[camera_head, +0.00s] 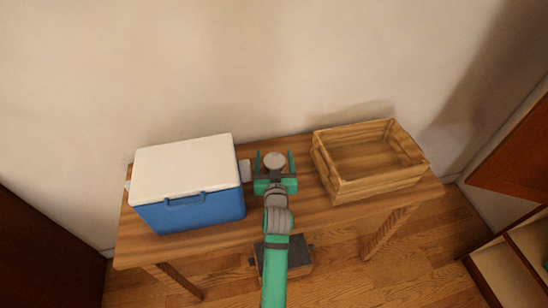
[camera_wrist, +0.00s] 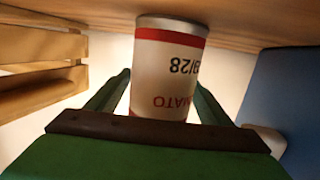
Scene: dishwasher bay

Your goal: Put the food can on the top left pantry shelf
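The food can (camera_head: 274,161) stands upright on the wooden table (camera_head: 284,223), between a cooler and a crate. In the wrist view the can (camera_wrist: 165,75) is white with red bands and printed text, and appears upside down. My gripper (camera_head: 275,165) reaches over the table with its two green fingers on either side of the can. In the wrist view the fingers of my gripper (camera_wrist: 162,95) are spread, with a small gap visible beside the can. No pantry shelf can be made out for certain.
A blue cooler (camera_head: 195,211) with a white lid stands left of the can. An empty wooden crate (camera_head: 378,183) stands to the right. A wooden cabinet with open shelves (camera_head: 505,275) shows at the lower right. A wall is close behind the table.

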